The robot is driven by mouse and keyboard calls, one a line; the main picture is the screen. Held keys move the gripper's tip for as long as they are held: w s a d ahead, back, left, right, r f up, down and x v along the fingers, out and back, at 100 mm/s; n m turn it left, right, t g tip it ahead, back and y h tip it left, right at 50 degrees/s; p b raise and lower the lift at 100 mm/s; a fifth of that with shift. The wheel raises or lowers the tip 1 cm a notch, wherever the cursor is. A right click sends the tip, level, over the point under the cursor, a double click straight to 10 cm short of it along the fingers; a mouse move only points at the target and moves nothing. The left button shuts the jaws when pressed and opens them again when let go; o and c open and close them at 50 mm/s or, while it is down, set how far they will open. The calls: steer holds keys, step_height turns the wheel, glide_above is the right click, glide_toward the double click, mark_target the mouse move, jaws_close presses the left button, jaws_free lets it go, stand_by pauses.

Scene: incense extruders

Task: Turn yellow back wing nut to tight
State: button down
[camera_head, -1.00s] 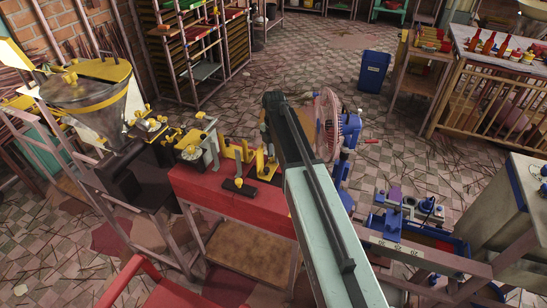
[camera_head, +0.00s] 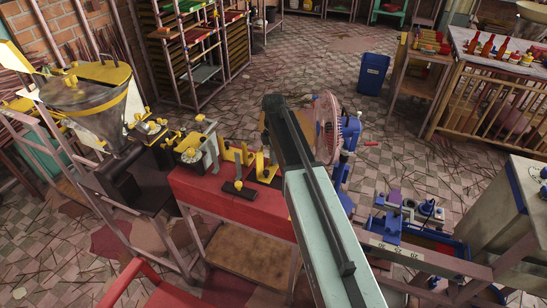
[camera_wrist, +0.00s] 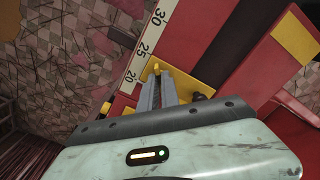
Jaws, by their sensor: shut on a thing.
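In the wrist view my gripper (camera_wrist: 158,88) points away from the camera, its two grey fingers close together. A small yellow piece (camera_wrist: 156,68) shows at the fingertips, and they are shut on it. I take it for the yellow wing nut; its wings are mostly hidden by the fingers. A yellow plate (camera_wrist: 183,80) lies around and behind it, beside a white ruler strip (camera_wrist: 147,47). In the head view my arm covers the gripper and the nut. Yellow brackets on black bases (camera_head: 240,184) stand on the red bench (camera_head: 225,203) just left of my arm.
A hopper machine (camera_head: 90,95) with yellow fittings stands at the left. A fan (camera_head: 327,125) stands close to the right of my arm. Blue fittings (camera_head: 395,215) lie on a bench at the lower right. A blue bin (camera_head: 373,73) stands on open tiled floor behind.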

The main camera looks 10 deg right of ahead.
steer(key=m, duration=0.6)
steer(key=shift+w+m, duration=0.1)
steer(key=shift+m, duration=0.2)
stand_by(0.5)
steer(key=c, duration=1.6)
jaws_free()
step_height(320, 180, up, 8)
steer(key=p, duration=0.8)
steer(key=shift+f, duration=0.1)
